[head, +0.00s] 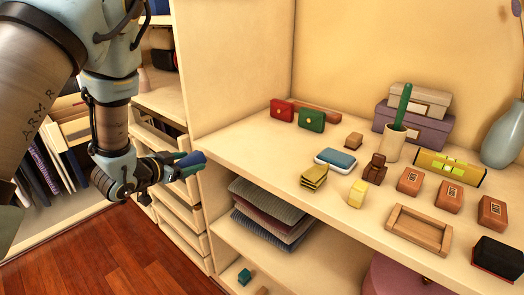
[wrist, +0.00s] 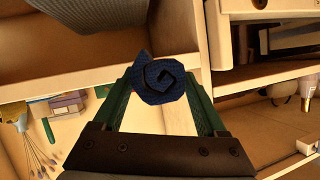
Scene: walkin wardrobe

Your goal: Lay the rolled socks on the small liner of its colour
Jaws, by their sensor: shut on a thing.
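The rolled socks (wrist: 158,82) are a dark navy spiral roll in the wrist view. My gripper (wrist: 160,90) is shut on them, with a green finger on each side of the roll. In the head view the socks (head: 190,158) show as a small blue shape at the tip of my gripper (head: 184,166). The gripper is in the air, left of the shelf's front edge and in front of the drawers. I cannot make out a small liner of the socks' colour in either view.
A wooden shelf (head: 250,150) holds red and green pouches, a blue-and-white item (head: 335,158), several small blocks, an empty wooden tray (head: 419,230), a cup and a vase. Folded textiles (head: 270,210) lie underneath. Pale drawers (head: 180,222) stand below the gripper. The floor at lower left is clear.

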